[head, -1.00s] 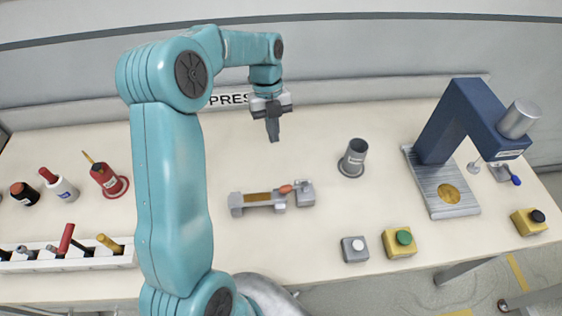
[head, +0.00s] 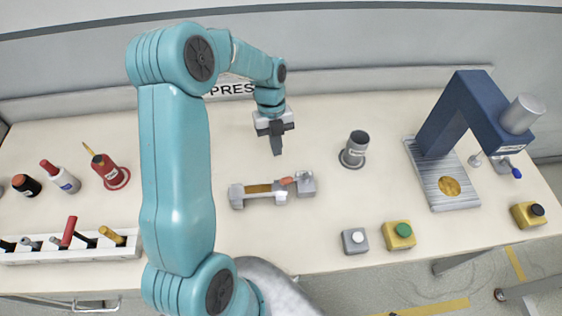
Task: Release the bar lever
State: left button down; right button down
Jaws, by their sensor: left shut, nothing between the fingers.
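The bar lever device is a low grey fixture (head: 238,196) with a brown-gold strip (head: 260,189) along its middle, on the table near the centre. A small orange-red lever grip (head: 287,181) shows at its right part, beside the right-hand grey block (head: 306,184). My left gripper (head: 277,149) points down above and behind the fixture, with its dark fingers shut and empty. It appears apart from the lever. My right gripper does not show.
A grey cup (head: 355,147) stands right of the fixture. A blue press (head: 455,110) stands farther right. Buttons on grey (head: 354,248) and yellow (head: 399,241) boxes lie at the front. Bottles (head: 66,182) and a white tool rack (head: 60,256) are at left.

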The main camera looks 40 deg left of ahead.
pick_arm(q)
jog(key=d+f, duration=0.1)
jog(key=s+d+f+p, duration=0.1)
jog(key=d+f, duration=0.1)
jog(key=d, duration=0.1)
jog(key=shift+s+f, duration=0.1)
jog(key=shift+s, duration=0.25)
jog(key=shift+s, duration=0.15)
jog(key=shift+d, duration=0.1)
jog(key=shift+s+n, duration=0.15)
jog(key=shift+n, duration=0.15)
